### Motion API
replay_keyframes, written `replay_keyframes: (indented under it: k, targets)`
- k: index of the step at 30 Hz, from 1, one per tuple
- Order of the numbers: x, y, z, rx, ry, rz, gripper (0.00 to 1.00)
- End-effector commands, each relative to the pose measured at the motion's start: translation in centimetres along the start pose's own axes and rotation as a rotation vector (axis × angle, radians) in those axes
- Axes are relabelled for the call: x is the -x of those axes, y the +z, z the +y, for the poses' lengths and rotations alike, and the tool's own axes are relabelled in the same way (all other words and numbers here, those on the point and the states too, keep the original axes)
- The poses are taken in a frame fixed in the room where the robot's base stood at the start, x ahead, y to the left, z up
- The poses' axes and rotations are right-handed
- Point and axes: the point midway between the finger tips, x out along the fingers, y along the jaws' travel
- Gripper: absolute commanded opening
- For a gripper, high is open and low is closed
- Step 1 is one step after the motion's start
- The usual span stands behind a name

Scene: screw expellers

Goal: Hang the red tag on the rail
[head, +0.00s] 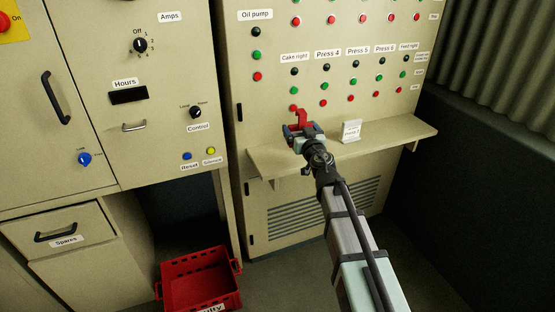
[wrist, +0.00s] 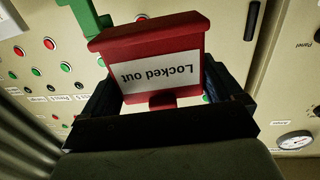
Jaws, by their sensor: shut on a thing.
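The red tag (wrist: 165,50) has a white label reading "Locked out", upside down in the wrist view. My gripper (wrist: 160,105) is shut on it, with a dark finger on each side. In the head view the red tag (head: 302,117) stands up from my gripper (head: 301,134), its top stepped like a hook. It is in front of the beige panel, above the left part of the shelf. A green bent bar (wrist: 85,18) shows behind the tag in the wrist view; I cannot tell whether it is the rail. No rail is clear in the head view.
The panel (head: 300,40) carries rows of red, green and black buttons. A beige shelf (head: 400,136) juts out below, with a small white card (head: 351,131) right of my gripper. A red crate (head: 200,278) stands on the floor at lower left. Left cabinets have handles and knobs.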

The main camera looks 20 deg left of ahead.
Motion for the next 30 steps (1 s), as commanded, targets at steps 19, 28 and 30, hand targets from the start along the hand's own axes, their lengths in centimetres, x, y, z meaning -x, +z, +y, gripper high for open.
replay_keyframes:
  k: [19, 28, 30]
  targets:
    - [-7.0, 1.5, -6.1, -0.002, -0.135, -0.002, 0.57]
    - [-7.0, 5.2, -6.0, -0.001, -0.133, -0.002, 0.57]
    - [-7.0, 5.8, -6.0, -0.001, -0.134, -0.002, 0.57]
